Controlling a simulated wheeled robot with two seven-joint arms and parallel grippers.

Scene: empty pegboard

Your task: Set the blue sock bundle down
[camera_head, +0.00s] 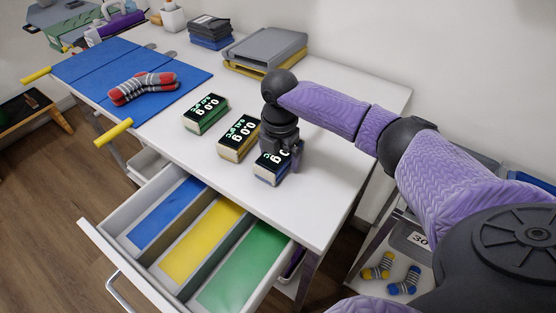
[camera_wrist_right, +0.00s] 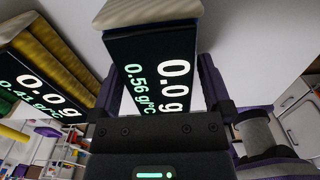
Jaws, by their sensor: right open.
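The blue sock bundle (camera_head: 405,281), striped blue and grey, lies on a low shelf at the lower right in the head view. It is well away from my right gripper (camera_head: 281,153). That gripper points down over a blue-sided block with a black display (camera_head: 268,169) near the table's front edge. In the right wrist view the block's display (camera_wrist_right: 155,75) lies between the open fingers. Whether the fingers touch the block cannot be told. My left gripper is not in view.
A green-sided block (camera_head: 205,115) and a yellow-sided block (camera_head: 238,138) stand beside it. An open drawer (camera_head: 92,233) has blue, yellow and green compartments. Red-grey socks (camera_head: 143,87) lie on a blue mat (camera_head: 78,68). Yellow-grey socks (camera_head: 378,267) lie beside the blue ones.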

